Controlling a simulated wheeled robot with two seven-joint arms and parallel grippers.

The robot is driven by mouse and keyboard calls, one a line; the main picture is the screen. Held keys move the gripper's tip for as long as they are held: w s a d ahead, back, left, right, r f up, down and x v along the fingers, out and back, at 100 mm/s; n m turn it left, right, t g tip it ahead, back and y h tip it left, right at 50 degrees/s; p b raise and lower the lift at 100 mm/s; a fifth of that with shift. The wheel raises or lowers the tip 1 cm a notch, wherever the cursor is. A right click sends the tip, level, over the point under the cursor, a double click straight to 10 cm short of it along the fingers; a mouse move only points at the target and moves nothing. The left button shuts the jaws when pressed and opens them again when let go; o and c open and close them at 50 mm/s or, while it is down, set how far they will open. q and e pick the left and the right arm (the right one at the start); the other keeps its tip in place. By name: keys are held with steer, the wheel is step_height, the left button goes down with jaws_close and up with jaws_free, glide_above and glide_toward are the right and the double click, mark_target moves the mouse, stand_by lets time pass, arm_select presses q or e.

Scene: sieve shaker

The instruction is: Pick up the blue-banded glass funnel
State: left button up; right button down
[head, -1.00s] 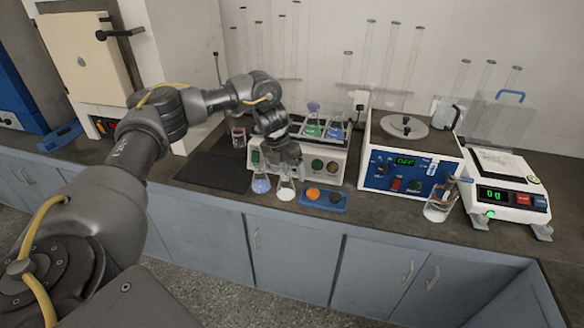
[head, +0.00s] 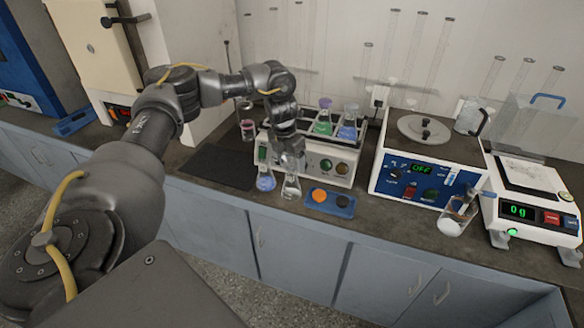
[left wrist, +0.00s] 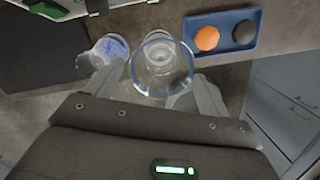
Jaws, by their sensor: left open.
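A round glass rim with a bluish edge, which looks like the blue-banded funnel (left wrist: 135,80), shows in the left wrist view between my left gripper's fingers. A narrower glass ring shows inside it. In the head view, clear glassware (head: 291,187) stands upright directly below the left gripper (head: 290,160); I cannot separate funnel from flask there. The left gripper (left wrist: 158,92) is open, its pale fingers on either side of the rim. I cannot tell whether they touch it. My right gripper is not in view.
A flask with blue contents (head: 265,182) stands close at left, beside the left finger. A blue tray (head: 345,210) with an orange and a dark disc lies at right. A white device (head: 345,172) with a flask rack stands behind. A dark mat (head: 215,168) lies left.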

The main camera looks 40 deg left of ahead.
arm_select(q)
steer(key=shift+s+a, duration=0.15)
steer(key=shift+f+p, duration=0.35)
steer(key=f, duration=0.1)
steer(key=w+f+p, duration=0.1)
steer(key=f, duration=0.1)
steer(key=shift+w+d+f, duration=0.2)
steer(key=shift+d+f, duration=0.05)
steer(key=shift+f, duration=0.5)
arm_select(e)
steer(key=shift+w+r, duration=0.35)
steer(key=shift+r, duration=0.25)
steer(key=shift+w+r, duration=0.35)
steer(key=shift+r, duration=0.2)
arm_select(q)
steer(key=c, duration=0.9)
